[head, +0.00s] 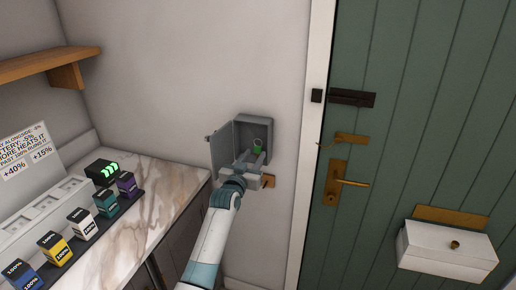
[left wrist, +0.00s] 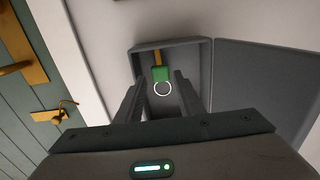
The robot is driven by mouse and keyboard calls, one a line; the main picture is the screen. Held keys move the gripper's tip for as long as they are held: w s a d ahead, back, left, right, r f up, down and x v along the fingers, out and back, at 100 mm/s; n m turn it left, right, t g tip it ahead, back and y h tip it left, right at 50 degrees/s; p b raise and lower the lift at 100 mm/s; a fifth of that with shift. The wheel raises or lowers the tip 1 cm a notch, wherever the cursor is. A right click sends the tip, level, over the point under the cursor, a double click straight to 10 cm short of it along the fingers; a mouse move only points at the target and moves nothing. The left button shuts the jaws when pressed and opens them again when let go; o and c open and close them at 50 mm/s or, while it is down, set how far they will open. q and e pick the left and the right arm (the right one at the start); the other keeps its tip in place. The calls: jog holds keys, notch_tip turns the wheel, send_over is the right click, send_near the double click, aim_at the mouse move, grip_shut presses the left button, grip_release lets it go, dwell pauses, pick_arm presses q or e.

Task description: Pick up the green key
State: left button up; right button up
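The green key (head: 257,148) hangs inside a small grey wall box (head: 268,122) whose door stands open to the left. In the left wrist view the key's green head (left wrist: 161,73) hangs below a brass-coloured piece, with a pale ring (left wrist: 162,88) at its lower end. My left gripper (head: 250,160) reaches into the box opening. In the left wrist view its two fingers (left wrist: 160,95) are apart, one on each side of the ring, with nothing visibly clamped. Whether a finger touches the key I cannot tell. My right gripper is not in view.
The box's open door (head: 222,150) stands close left of my left gripper. A marble counter (head: 150,195) with several coloured battery blocks lies at the left. A green door (head: 400,120) with brass handle (head: 350,183) and white letterbox (head: 446,250) is at the right.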

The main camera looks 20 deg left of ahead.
aim_at(257, 151)
pick_arm(q)
jog(key=shift+w+p, duration=0.55)
jog(key=shift+w, duration=1.2)
jog(key=c, duration=0.8)
